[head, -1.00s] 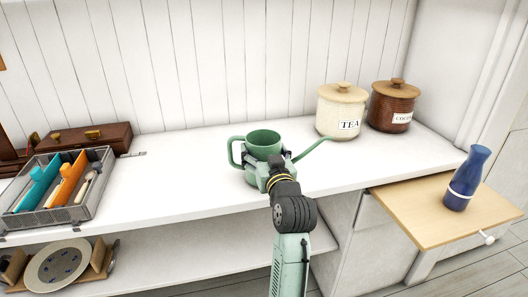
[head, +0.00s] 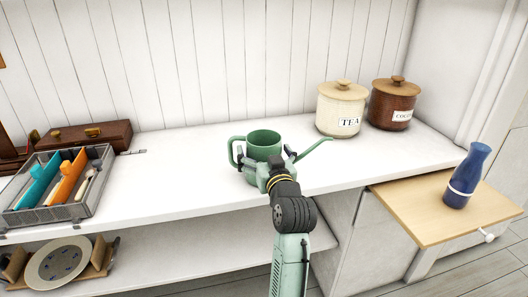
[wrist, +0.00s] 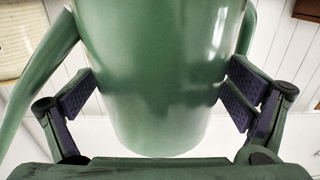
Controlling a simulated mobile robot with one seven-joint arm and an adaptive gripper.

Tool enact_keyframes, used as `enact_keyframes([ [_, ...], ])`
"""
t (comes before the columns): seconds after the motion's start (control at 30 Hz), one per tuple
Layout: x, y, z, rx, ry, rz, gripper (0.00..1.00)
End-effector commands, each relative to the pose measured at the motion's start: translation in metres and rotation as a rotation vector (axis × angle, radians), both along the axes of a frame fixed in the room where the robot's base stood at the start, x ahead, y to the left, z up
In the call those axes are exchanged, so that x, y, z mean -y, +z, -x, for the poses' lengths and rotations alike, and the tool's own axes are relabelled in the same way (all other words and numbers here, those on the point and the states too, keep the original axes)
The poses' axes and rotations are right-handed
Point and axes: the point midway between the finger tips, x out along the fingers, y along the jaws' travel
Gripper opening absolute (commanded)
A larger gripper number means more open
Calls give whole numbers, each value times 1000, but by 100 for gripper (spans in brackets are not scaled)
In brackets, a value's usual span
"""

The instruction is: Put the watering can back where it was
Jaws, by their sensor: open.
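The green watering can (head: 263,140) stands upright on the white counter (head: 190,190), its handle to the left and its spout to the right. In the wrist view the can (wrist: 160,80) fills the middle, with its lower edge above the white surface. My gripper (head: 266,160) is at the can's front side. In the wrist view its pads (wrist: 158,95) stand one on each side of the can, open, with small gaps beside its wall. Part of the can's lower body is hidden behind my gripper in the head view.
A cream tea canister (head: 341,110) and a brown canister (head: 394,104) stand at the back right. A blue bottle (head: 466,177) stands on a pulled-out wooden board (head: 420,215). A grey crate (head: 80,210) and a brown case (head: 85,138) are at left. The counter between crate and can is clear.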

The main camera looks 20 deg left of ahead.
Motion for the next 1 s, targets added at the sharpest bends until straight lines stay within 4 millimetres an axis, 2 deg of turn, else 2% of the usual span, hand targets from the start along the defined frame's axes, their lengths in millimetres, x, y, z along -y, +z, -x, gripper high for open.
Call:
enact_keyframes([
  [0.17,0,5,1,1,0,-1,96],
  [0.27,9,2,11,2,-2,-1,96],
  [0.63,54,5,79,-2,-2,1,96],
  [1.0,67,5,99,-1,0,1,96],
])
